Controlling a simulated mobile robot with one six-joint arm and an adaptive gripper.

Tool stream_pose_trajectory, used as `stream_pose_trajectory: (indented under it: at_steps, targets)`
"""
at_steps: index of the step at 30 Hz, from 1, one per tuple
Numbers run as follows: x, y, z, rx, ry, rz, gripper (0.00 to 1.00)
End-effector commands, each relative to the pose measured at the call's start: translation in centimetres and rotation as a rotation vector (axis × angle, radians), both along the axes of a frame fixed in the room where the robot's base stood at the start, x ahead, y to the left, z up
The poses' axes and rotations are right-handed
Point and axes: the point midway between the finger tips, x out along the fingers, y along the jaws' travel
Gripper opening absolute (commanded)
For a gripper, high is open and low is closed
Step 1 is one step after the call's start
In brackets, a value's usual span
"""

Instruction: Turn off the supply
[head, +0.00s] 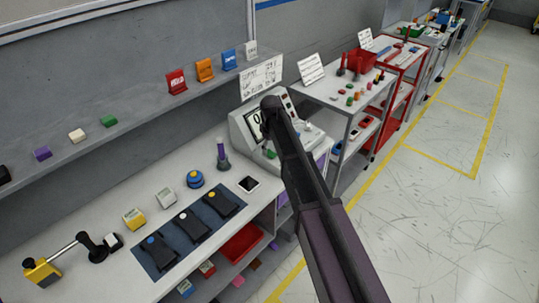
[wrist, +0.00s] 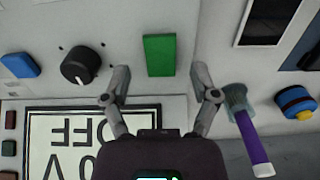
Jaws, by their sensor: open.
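The supply (head: 240,128) is a light grey bench unit with a sloping front in the head view, partly hidden by my arm. In the wrist view its display (wrist: 100,140) is upside down and appears to read OFF with a 0 V reading below. Its panel carries a green rectangular button (wrist: 158,55), a black round knob (wrist: 82,65) with a white mark and a blue button (wrist: 20,65). My gripper (wrist: 162,75) is open and empty, its fingertips on either side of the green button's near end. I cannot tell whether they touch the panel. My arm hides the gripper in the head view.
A purple-handled brush (wrist: 250,140) stands close to my right finger. A shelf (head: 130,115) runs behind. The floor (head: 450,220) at right is clear.

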Motion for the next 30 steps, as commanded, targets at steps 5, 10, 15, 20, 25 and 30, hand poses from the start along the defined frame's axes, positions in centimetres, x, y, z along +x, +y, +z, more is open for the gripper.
stream_pose_trajectory:
  at_steps: [5, 10, 15, 20, 25, 30]
  targets:
    - [0.00, -0.03, -1.17, 0.000, 0.000, 0.000, 0.77]
    - [0.01, -0.04, -1.47, 0.000, 0.000, -0.001, 0.77]
    - [0.01, -0.05, -1.48, 0.000, 0.000, -0.001, 0.77]
    - [0.01, -0.06, -1.46, 0.000, 0.000, -0.001, 0.77]
    - [0.02, -0.07, -1.46, 0.000, 0.000, -0.001, 0.33]
    - [0.03, -0.09, -1.46, 0.000, 0.000, -0.001, 0.00]
